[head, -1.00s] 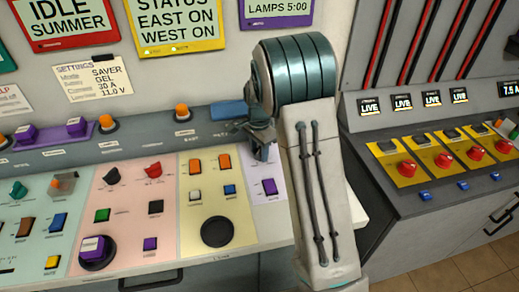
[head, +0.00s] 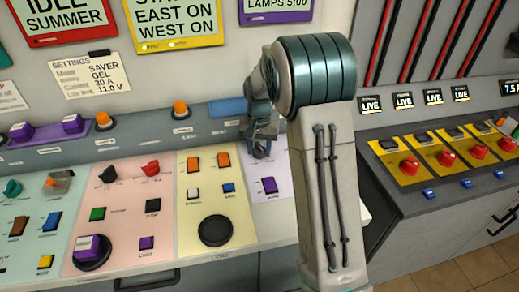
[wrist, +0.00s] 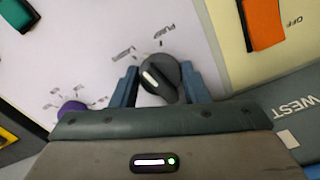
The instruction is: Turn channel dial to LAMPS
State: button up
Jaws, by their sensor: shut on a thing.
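The channel dial (wrist: 160,75) is a dark round knob with a white pointer line, on a pale lilac panel in the wrist view. My gripper (wrist: 160,84) has one blue-grey finger on each side of the knob and is shut on it. The pointer line slants toward the upper left in the wrist view. Small upside-down labels stand beyond the knob; one seems to read PUMP, the other is too blurred to read surely. In the head view my gripper (head: 260,147) is at the top of the lilac panel (head: 283,183) and hides the dial.
The cream panel (head: 240,235) to the left carries orange, white and blue switches and a large black disc. A purple knob (wrist: 72,110) and an orange switch (wrist: 263,22) flank the dial in the wrist view.

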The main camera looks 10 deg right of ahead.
aim_at(260, 147)
jog(key=shift+n, duration=1.9)
jog(key=o, duration=1)
notch_tip(260, 147, up, 14)
jog(key=shift+f+b, duration=0.1)
jog(key=shift+b, duration=0.35)
